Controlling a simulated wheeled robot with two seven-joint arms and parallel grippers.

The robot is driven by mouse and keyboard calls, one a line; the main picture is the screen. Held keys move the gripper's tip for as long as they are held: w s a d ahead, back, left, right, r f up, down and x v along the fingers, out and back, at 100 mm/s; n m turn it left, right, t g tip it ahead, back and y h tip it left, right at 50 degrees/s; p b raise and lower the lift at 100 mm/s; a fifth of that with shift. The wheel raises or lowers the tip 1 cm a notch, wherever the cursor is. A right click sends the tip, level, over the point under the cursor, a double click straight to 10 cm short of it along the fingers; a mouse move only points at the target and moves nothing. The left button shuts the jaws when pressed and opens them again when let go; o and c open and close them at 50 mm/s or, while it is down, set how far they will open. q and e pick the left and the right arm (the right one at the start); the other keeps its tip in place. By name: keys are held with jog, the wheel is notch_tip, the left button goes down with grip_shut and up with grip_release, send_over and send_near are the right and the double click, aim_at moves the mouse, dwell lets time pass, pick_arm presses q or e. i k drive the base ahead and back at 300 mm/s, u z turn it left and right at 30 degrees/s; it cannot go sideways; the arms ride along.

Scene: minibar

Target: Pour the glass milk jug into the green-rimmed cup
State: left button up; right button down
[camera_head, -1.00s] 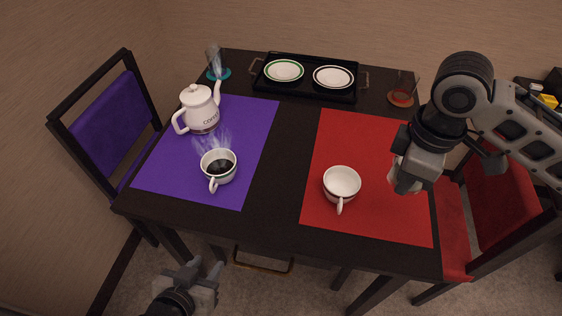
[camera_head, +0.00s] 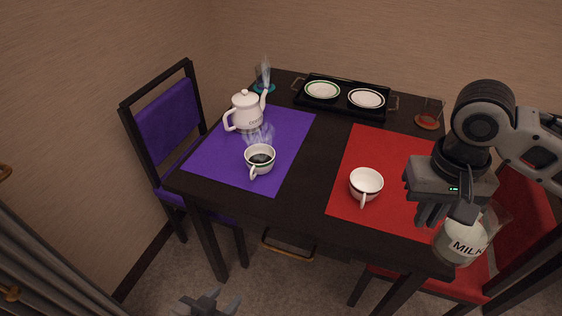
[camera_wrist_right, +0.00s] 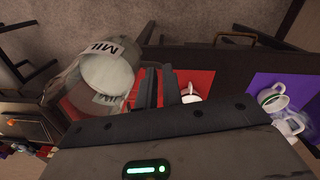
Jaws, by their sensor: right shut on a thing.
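The glass milk jug (camera_head: 461,241), labelled MILK, hangs from my right gripper (camera_head: 440,212), which is shut on it beyond the table's front right corner. The jug (camera_wrist_right: 108,68) fills the upper left of the right wrist view, beside the fingers (camera_wrist_right: 160,88); the grip contact is partly hidden. The green-rimmed cup (camera_head: 259,161) stands upright on the purple mat with steaming dark coffee in it. It also shows at the right of the wrist view (camera_wrist_right: 271,101). My left gripper (camera_head: 222,298) is empty, low at the bottom edge, fingers apart.
A white cup (camera_head: 366,181) stands on the red mat (camera_head: 375,147). A white coffee pot (camera_head: 246,110) stands behind the green-rimmed cup. A black tray (camera_head: 343,109) with two plates and two glasses are at the back. Bare table lies between the mats.

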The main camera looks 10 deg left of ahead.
aim_at(259, 158)
jog(key=k, duration=1.15)
jog(key=u, duration=0.85)
jog(key=i, duration=2)
jog(key=z, duration=0.25)
